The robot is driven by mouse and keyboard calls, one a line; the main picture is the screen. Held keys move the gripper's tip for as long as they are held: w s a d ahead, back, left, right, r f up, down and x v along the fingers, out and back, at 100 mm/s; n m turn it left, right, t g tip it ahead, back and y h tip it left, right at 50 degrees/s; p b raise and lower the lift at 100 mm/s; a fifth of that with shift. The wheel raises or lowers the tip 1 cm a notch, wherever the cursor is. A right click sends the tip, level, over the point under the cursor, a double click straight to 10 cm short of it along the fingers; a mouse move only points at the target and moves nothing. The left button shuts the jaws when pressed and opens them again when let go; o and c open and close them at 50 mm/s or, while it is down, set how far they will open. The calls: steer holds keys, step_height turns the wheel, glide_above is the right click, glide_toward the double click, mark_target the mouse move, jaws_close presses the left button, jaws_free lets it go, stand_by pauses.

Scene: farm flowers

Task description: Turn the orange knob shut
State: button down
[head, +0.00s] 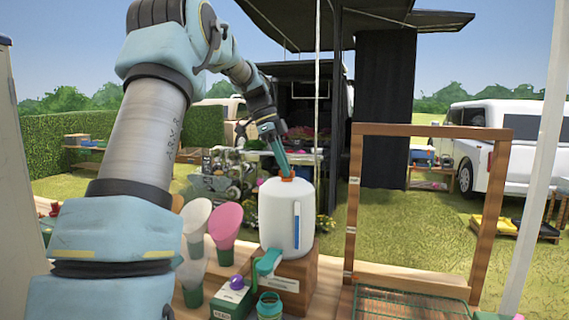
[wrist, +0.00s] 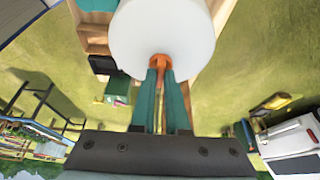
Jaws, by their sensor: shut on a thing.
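The orange knob (head: 287,178) sits on top of a white rounded tank (head: 286,218), which stands on a wooden block. In the wrist view the knob (wrist: 160,64) is at the edge of the white tank (wrist: 163,28), between my teal fingertips. My gripper (head: 281,168) comes down from the upper left in the head view and is shut on the knob. The fingers (wrist: 160,76) hide part of the knob. I cannot tell how far it is turned.
White and pink cones (head: 226,222) stand close to the tank's left. A green box (head: 234,300) and a teal jar (head: 269,305) are in front. An empty wooden frame (head: 354,200) rises to the right, beside a wire rack (head: 412,303).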

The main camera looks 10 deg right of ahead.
steer(key=shift+m, duration=0.3)
steer(key=c, duration=0.9)
jaws_free()
steer(key=v, duration=1)
steer(key=shift+w+a+r+b, duration=0.1)
steer(key=shift+w+r+b, duration=0.1)
steer(key=shift+r+b, duration=0.2)
